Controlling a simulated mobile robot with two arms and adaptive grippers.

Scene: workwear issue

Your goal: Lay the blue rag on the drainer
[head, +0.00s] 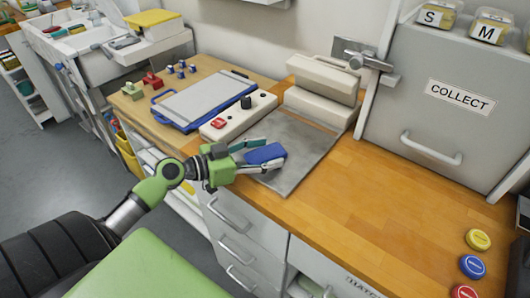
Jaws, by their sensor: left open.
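A small blue thing (265,154), which looks like the folded blue rag, lies on the grey metal plate (297,139) at the front of the counter. My left gripper (256,156) is open at the blue thing, with its fingers around or just beside it. I cannot tell whether they touch it. A pale sink unit (88,40) stands at the far left. A light ledge (150,50) beside it may be the drainer, but I cannot tell for sure. My right gripper is not in view.
A control box (238,115) with a red switch and a blue-edged board (203,98) sit left of the plate. A cream press head (322,78) stands behind it. A grey COLLECT cabinet (440,115) is at the right. The wooden counter (390,185) in front is mostly clear.

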